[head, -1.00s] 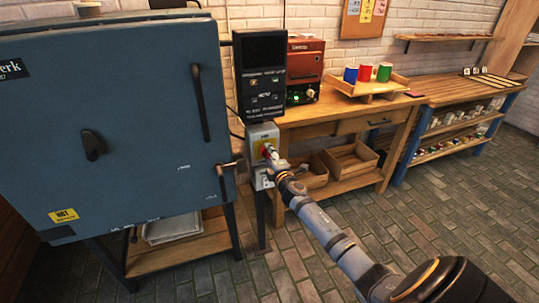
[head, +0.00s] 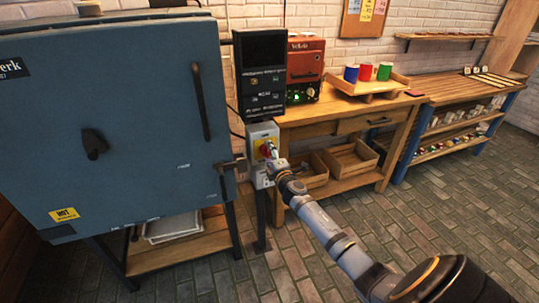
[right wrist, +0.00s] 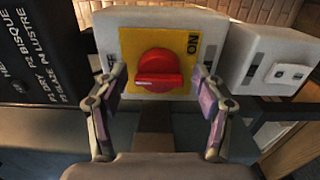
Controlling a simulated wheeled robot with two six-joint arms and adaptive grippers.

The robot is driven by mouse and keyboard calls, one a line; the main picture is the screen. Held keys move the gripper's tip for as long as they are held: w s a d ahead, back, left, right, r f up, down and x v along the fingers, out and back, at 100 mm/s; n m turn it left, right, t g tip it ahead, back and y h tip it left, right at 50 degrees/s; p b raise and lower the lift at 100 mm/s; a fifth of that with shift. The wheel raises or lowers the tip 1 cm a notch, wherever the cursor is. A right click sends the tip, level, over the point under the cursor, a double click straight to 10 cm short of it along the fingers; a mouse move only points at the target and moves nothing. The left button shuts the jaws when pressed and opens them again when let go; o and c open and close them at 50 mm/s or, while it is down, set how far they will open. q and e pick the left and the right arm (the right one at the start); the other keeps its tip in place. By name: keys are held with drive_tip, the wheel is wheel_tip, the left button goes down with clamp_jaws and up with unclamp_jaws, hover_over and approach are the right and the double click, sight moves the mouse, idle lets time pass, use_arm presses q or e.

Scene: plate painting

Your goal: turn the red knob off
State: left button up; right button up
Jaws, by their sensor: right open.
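The red knob (right wrist: 160,72) sits on a yellow plate (right wrist: 128,42) on a grey switch box (right wrist: 95,20). In the right wrist view its grip bar lies nearly level, and the word ON is printed to the upper right. My right gripper (right wrist: 160,85) is open, with one finger on each side of the knob and gaps to it. In the head view the right gripper (head: 273,163) is at the switch box (head: 258,130), partly hiding the knob. My left gripper is not in view.
A large blue kiln (head: 150,130) with a door latch stands left of the box. A dark control panel (head: 262,70) is above it. A wooden table (head: 310,116) with a red device (head: 304,60) and coloured cups stands behind. A smaller socket box (right wrist: 270,60) is beside the switch box.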

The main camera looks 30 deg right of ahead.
drive_tip(key=shift+s, duration=0.4)
drive_tip(key=v, duration=1.1)
drive_tip(key=shift+a, duration=0.2)
drive_tip(key=s+d+f+m+g+p, duration=0.1)
drive_tip(key=s+f+m+g+p, duration=0.3)
drive_tip(key=f, duration=0.6)
drive_tip(key=s+d+f+m+g, duration=0.1)
drive_tip(key=s+f+g, duration=0.1)
drive_tip(key=s+f, duration=0.6)
drive_tip(key=s+d+f+m+g+p, duration=0.1)
drive_tip(key=s+d+f+m+g, duration=0.2)
drive_tip(key=f, duration=1)
drive_tip(key=s+a+f+m+g+y+p, duration=0.1)
drive_tip(key=s+a+f, duration=0.4)
drive_tip(key=s, duration=0.5)
drive_tip(key=s+a+f+m+g+y+p, duration=0.1)
drive_tip(key=s+a+f+m+g+p, duration=0.1)
drive_tip(key=s, duration=0.8)
drive_tip(key=s+a+f+m+g+y+p, duration=0.1)
drive_tip(key=s+a+f+m+g, duration=0.3)
drive_tip(key=s+a+f, duration=0.4)
drive_tip(key=s+a, duration=0.1)
drive_tip(key=s, duration=0.1)
drive_tip(key=shift+s+a, duration=0.2)
drive_tip(key=shift+s, duration=0.15)
